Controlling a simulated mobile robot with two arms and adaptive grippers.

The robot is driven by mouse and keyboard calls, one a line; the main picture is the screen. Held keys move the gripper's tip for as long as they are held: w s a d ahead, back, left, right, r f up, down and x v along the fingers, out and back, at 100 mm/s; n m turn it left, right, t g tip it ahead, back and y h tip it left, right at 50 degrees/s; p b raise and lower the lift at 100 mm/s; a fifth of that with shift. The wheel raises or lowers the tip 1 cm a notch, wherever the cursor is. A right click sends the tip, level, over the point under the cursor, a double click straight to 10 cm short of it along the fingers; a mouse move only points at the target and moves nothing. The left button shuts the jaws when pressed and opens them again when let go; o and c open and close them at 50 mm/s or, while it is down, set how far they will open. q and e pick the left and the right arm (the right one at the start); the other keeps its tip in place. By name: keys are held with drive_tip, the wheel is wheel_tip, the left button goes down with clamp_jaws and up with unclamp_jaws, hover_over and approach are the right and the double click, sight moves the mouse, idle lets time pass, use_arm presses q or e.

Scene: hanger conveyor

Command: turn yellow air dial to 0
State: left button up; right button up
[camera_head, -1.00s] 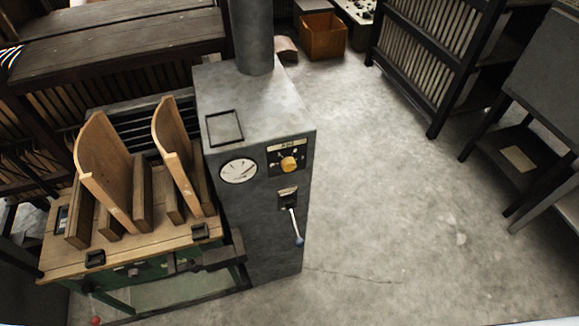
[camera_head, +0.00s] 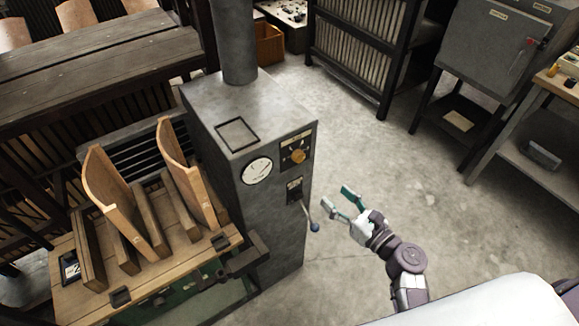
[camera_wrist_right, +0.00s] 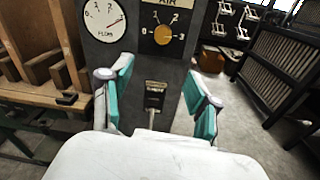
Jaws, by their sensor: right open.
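The yellow air dial (camera_head: 298,156) is a round knob on a dark plate on the front of the grey metal cabinet (camera_head: 270,215). In the right wrist view the dial (camera_wrist_right: 162,36) sits under an "AIR" label, with numbers around it and 0 at its left. I cannot clearly tell where it points. My right gripper (camera_head: 340,196) is open and empty, apart from the cabinet, to the right of and lower than the dial. In the right wrist view its teal-padded fingers (camera_wrist_right: 158,82) spread below the dial. My left gripper is not in view.
A white gauge (camera_head: 257,171) is left of the dial. A blue-tipped lever (camera_head: 309,213) sticks out below it, near my right gripper. A wooden bench (camera_head: 175,270) with curved boards adjoins the cabinet at left. Open floor (camera_head: 350,130) lies to the right; racks and tables stand beyond.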

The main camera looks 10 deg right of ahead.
drive_tip(key=r, duration=0.1)
drive_tip(key=p, duration=0.2)
approach(301, 159)
drive_tip(key=x, duration=0.7)
drive_tip(key=shift+r, duration=0.15)
drive_tip(key=shift+x, duration=0.8)
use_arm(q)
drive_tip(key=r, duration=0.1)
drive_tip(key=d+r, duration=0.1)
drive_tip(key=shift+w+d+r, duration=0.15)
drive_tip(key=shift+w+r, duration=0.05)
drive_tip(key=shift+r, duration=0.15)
use_arm(e)
drive_tip(key=c, duration=1.2)
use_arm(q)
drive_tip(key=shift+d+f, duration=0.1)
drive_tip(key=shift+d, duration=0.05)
use_arm(e)
drive_tip(key=shift+o, duration=0.2)
